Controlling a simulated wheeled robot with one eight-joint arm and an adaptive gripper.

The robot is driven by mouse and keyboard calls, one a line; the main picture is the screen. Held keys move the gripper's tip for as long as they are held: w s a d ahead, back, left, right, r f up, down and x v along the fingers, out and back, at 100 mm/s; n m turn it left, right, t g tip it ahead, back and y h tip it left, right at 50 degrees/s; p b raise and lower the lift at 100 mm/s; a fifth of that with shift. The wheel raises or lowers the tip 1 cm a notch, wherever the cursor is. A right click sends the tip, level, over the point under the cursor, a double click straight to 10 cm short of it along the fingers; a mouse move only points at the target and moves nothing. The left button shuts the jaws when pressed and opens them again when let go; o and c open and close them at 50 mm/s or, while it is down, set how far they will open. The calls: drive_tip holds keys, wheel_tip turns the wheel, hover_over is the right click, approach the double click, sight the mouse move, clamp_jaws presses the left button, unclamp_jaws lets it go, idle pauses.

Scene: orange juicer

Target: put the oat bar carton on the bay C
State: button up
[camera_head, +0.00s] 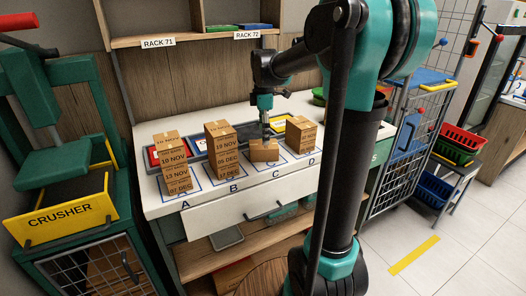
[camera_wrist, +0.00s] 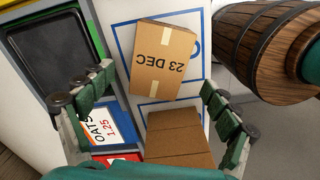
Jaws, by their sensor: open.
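In the head view a single brown carton (camera_head: 264,151) sits in bay C (camera_head: 276,169), a blue outline on the white counter. My gripper (camera_head: 265,136) is directly above that carton, close to its top. In the wrist view my gripper (camera_wrist: 160,105) is open with fingers spread apart. A taped carton marked 23 DEC (camera_wrist: 162,58) sits in a blue outline beyond the fingers, partly covering its letter. Brown cardboard (camera_wrist: 178,140) shows lower, between the fingers. An OATS 1.25 label (camera_wrist: 99,130) lies beside the left finger. I cannot tell which carton is the oat bar one.
Trays, including a red one (camera_head: 153,156), line the counter's back. A barrel (camera_wrist: 262,45) stands off the counter's front.

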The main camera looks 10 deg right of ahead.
sight(264, 148)
drive_tip(key=shift+f, duration=3.6)
drive_tip(key=c, duration=1.5)
drive_tip(key=shift+r, duration=0.2)
